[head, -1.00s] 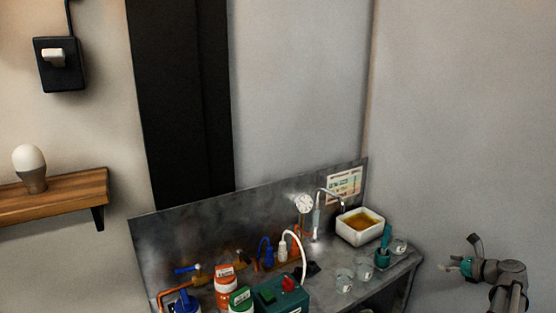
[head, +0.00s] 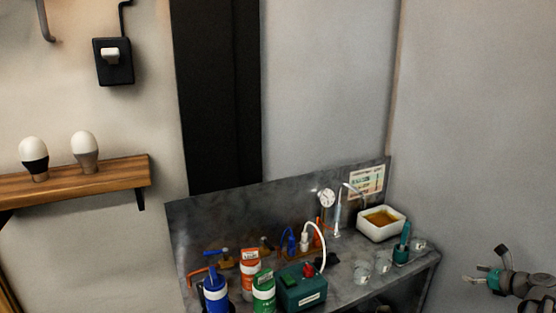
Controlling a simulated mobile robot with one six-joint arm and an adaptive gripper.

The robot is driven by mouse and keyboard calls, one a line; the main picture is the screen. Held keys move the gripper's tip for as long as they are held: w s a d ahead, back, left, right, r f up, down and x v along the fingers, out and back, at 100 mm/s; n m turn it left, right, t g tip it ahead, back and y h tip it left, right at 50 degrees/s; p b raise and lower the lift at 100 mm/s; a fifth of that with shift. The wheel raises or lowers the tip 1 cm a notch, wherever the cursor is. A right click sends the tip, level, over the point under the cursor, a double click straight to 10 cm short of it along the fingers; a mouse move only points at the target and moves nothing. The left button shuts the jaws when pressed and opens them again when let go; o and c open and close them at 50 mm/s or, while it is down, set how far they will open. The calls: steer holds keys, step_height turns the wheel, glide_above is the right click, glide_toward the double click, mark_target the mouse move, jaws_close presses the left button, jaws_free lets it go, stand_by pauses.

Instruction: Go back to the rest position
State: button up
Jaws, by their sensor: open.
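My gripper (head: 474,275) is at the right edge of the head view, off the right end of the workbench and in front of the bare wall. Its fingers point left, look apart, and nothing shows between them. Part of my arm runs out of the picture at the lower right.
A wooden shelf (head: 110,172) with two bulbs is on the left wall, below a black switch box (head: 114,72). Space around my gripper looks free.

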steer(key=w+a+f+n+g+p, duration=0.15)
steer(key=a+n+g, duration=0.4)
steer(key=a, duration=0.75)
steer(key=w+a+f+n+g+p, duration=0.1)
steer(key=a+f+n+g, duration=0.15)
steer(key=a+n, duration=0.85)
steer(key=s+a+n+g+h+p, duration=0.1)
steer(key=s+a+n, duration=0.2)
steer(key=a+n, duration=0.2)
steer(key=s+a+n+g+h+p, duration=0.1)
steer(key=s+a+n+h, duration=0.1)
steer(key=a, duration=0.8)
steer(key=s+a+f+n+g+h+p, duration=0.1)
steer(key=s+a+n+g+h, duration=0.1)
steer(key=s+a+n, duration=0.2)
steer(key=a+n, duration=0.3)
steer(key=shift+s+a+n, duration=0.15)
steer(key=shift+s+n, duration=0.2)
steer(key=shift+s, duration=0.05)
steer(key=shift+f, duration=0.1)
